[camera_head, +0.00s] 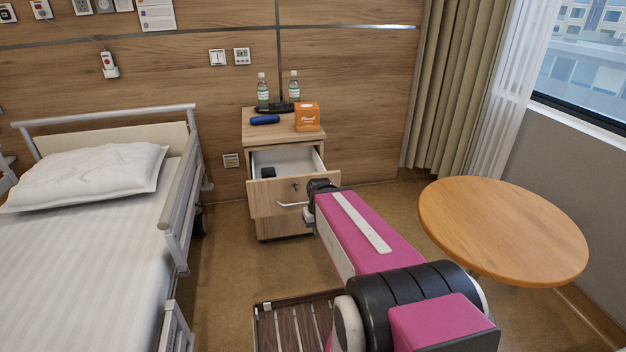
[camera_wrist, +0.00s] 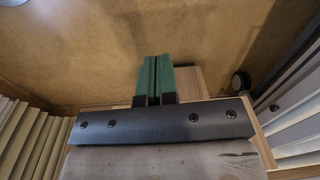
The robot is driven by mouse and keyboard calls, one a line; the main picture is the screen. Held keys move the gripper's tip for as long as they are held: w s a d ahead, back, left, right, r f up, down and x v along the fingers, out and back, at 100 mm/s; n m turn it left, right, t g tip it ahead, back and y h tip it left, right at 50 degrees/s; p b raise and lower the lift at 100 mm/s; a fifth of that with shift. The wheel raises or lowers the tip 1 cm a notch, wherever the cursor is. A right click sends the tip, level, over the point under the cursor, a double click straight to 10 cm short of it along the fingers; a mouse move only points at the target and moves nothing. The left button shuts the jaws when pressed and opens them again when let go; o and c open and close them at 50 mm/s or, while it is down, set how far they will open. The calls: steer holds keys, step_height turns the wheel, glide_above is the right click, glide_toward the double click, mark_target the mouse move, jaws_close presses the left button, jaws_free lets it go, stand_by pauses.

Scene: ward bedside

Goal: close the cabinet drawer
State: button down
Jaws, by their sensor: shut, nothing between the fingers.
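The bedside cabinet (camera_head: 285,228) stands against the wood wall, and its top drawer (camera_head: 264,197) is pulled out. The drawer's pale inside shows, with a small dark object (camera_head: 268,172) in it. The drawer front has a lock and a bar handle (camera_head: 292,204). My arm reaches forward to the right end of the drawer front, where its dark wrist covers part of it. My gripper (camera_wrist: 157,62) shows in the wrist view with its green fingers together and empty, above brown floor. Light wood edges show beside and behind it. Whether it touches the drawer cannot be told.
On the cabinet top are two bottles, a blue object (camera_head: 265,120), a dark object and an orange box (camera_head: 307,117). The bed (camera_head: 80,240) is at the left. A round wooden table (camera_head: 505,230) is at the right. Floor is clear between bed and cabinet.

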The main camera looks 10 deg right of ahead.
steer(key=w+d+r+n+t+y, duration=0.2)
steer(key=w+d+r+n+t, duration=0.1)
steer(key=w+r+n, duration=0.4)
steer(key=w+d+r+n+t+y, duration=0.25)
steer(key=w+r+n, duration=0.25)
steer(key=r+n, duration=0.4)
glide_toward(307, 182)
steer(key=shift+x, duration=2.75)
steer(key=shift+a, duration=0.15)
steer(key=w, duration=2.4)
steer(key=shift+s, duration=0.1)
